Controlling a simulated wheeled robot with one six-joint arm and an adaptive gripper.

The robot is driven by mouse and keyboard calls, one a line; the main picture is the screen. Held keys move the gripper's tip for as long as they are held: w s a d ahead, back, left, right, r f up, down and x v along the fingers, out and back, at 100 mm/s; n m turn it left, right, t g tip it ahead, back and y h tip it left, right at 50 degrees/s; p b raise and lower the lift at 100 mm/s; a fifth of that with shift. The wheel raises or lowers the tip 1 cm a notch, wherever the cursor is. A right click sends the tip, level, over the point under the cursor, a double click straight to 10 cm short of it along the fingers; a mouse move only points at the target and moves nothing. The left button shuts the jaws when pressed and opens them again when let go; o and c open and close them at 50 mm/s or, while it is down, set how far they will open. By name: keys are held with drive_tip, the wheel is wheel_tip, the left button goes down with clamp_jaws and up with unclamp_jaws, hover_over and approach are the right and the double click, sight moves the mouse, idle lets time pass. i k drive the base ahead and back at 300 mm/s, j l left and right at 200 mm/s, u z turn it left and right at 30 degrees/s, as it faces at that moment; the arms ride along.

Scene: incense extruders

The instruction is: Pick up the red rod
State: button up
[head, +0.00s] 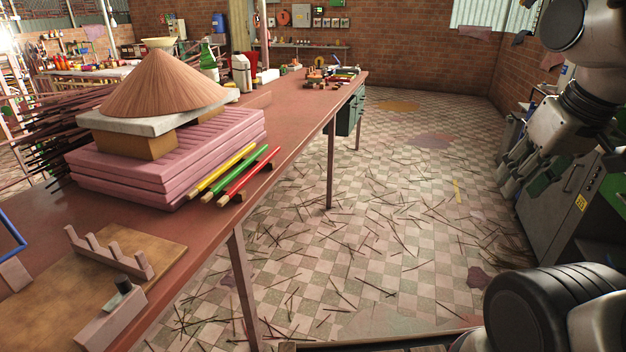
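The red rod (250,175) lies on the brown table at its right edge, with its pale tip toward me. It is the rightmost of three rods. The green rod (237,173) lies close on its left, and the yellow rod (223,169) lies left of that. My gripper (525,186) hangs at the right, over the floor and far from the rods. Its fingers appear spread apart with nothing between them, so it looks open and empty.
Pink stacked slabs (170,185) bearing a cone of incense sticks (165,82) stand left of the rods. A notched wooden rack (105,255) is nearer. The table (215,225) extends away. Sticks litter the open checkered floor (400,220). A grey cabinet (560,215) stands right.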

sight(235, 189)
drive_tip(key=i+u, duration=0.75)
drive_tip(key=i+l+u, duration=0.3)
drive_tip(key=i+l, duration=0.15)
drive_tip(key=l, duration=0.15)
